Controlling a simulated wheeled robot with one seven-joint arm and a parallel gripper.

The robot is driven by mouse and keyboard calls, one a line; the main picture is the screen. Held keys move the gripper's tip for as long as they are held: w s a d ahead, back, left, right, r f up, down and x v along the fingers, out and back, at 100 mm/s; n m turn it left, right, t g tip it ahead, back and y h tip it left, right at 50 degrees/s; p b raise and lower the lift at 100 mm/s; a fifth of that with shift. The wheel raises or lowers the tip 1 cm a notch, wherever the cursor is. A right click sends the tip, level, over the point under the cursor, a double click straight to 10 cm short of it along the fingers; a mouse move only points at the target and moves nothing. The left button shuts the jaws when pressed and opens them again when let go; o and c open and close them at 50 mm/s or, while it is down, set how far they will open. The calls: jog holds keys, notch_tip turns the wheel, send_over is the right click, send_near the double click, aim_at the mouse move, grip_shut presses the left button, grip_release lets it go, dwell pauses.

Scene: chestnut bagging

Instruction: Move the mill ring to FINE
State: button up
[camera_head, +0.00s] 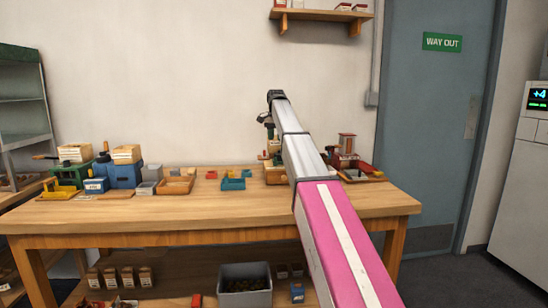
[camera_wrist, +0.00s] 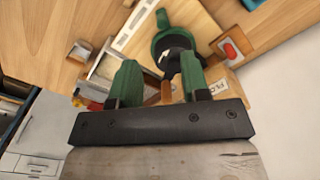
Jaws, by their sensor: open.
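My gripper (camera_wrist: 161,62) points down over the right part of the bench, its two green fingers apart with nothing clearly held between them. In the wrist view, a round green cup-like part with a dark inside (camera_wrist: 174,38) lies just beyond the fingertips. A dark piece reaches from it toward the right finger; I cannot tell whether they touch. This may be the mill with its ring, but no FINE mark is readable. In the head view, my arm hides most of that spot; the black gripper body (camera_head: 276,96) shows above the bench.
The wooden bench (camera_head: 140,212) holds blue and green box-like devices (camera_head: 124,172) at left, blue trays (camera_head: 233,184) in the middle and a red device (camera_head: 346,160) at right. In the wrist view, a red-topped piece (camera_wrist: 231,50) and a lettered tag (camera_wrist: 222,87) lie right of the fingers.

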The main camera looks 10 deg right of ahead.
aim_at(276, 161)
jog(key=shift+w+f, duration=0.15)
jog(key=shift+w, duration=0.05)
notch_tip(276, 161, down, 10)
jog(key=shift+f, duration=0.25)
grip_shut()
